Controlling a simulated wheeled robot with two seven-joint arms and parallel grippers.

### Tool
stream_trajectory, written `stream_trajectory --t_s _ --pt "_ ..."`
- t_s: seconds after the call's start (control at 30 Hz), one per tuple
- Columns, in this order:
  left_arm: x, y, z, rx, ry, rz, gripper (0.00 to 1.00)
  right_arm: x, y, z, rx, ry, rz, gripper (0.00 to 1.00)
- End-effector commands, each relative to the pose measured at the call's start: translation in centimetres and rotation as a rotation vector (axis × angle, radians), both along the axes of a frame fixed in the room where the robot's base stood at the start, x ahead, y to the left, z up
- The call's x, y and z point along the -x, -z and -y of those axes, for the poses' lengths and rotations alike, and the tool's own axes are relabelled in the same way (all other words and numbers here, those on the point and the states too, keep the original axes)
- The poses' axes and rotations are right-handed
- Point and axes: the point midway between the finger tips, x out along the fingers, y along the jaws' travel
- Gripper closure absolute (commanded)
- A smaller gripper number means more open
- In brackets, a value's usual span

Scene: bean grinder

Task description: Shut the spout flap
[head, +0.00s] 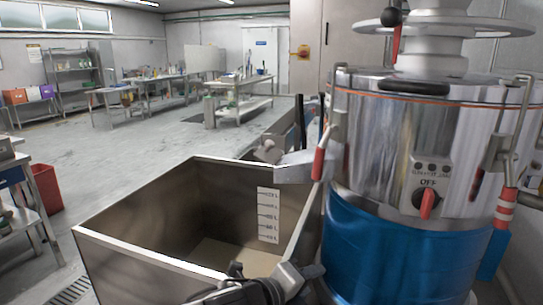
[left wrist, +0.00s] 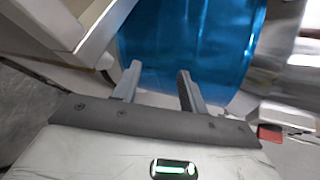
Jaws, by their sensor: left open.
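The grinder's metal drum (head: 400,150) stands at the right of the head view, with a blue lower band (head: 385,250). A short grey spout (head: 293,170) sticks out from its left side over the bin. A red-gripped lever (head: 319,162) sits beside the spout. I cannot clearly make out the flap or its position. My left gripper (head: 305,278) is low, between the bin's near right corner and the blue band, well below the spout. In the left wrist view its two fingers (left wrist: 158,88) are apart with nothing between them, facing the blue band (left wrist: 190,45).
A large open metal bin (head: 130,250) with a white level scale (head: 268,215) stands under the spout. Its right wall is close to the grinder and my left gripper. A red bin (head: 45,188) stands at far left.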

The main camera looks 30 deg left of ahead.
Motion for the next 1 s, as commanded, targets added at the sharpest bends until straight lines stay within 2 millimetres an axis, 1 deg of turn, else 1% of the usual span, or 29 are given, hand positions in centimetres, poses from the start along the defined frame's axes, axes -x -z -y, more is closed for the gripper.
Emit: stream_trajectory --t_s 0.03,0.07,0.1,0.17,0.2,0.3,0.4,0.53,0.67,0.77,1.0 --pt "-1.7 -2.5 -2.0 -0.258 0.049 0.108 0.57 0.1 1.2 -0.1 -0.008 0.001 0.001 1.0" --pt "-2.3 -4.0 -3.2 -0.404 0.068 0.156 0.57 0.1 1.3 -0.2 -0.014 0.001 0.007 1.0" --pt "-3.0 -6.1 -4.7 -0.595 0.083 0.212 0.57 -0.1 1.4 -0.3 -0.024 0.002 0.014 1.0" --pt "-3.5 -9.1 -7.0 -0.862 0.087 0.271 0.57 -0.2 1.5 -0.4 -0.037 0.005 0.024 1.0" --pt "-3.6 -11.0 -8.5 -1.021 0.079 0.298 0.57 -0.4 1.5 -0.5 -0.043 0.006 0.03 1.0" --pt "-3.3 -15.1 -11.9 -1.348 0.045 0.32 0.57 -0.5 1.5 -0.6 -0.056 0.007 0.041 1.0" --pt "-2.6 -17.9 -14.2 -1.561 0.008 0.307 0.57 -0.5 1.5 -0.8 -0.066 0.007 0.043 1.0" --pt "-2.1 -19.6 -15.6 -1.689 -0.016 0.286 0.57 -0.2 1.5 -0.8 -0.072 0.007 0.04 1.0" --pt "-3.2 -19.9 -16.1 -1.709 -0.019 0.282 0.57 -0.2 1.1 -0.8 -0.074 0.007 0.043 1.0" --pt "-4.8 -19.9 -16.4 -1.704 -0.017 0.282 0.57 -0.3 0.8 -0.9 -0.074 0.007 0.045 1.0" --pt "-10.0 -19.9 -17.6 -1.703 -0.019 0.283 0.57 -0.3 0.8 -0.8 -0.074 0.008 0.042 1.0"
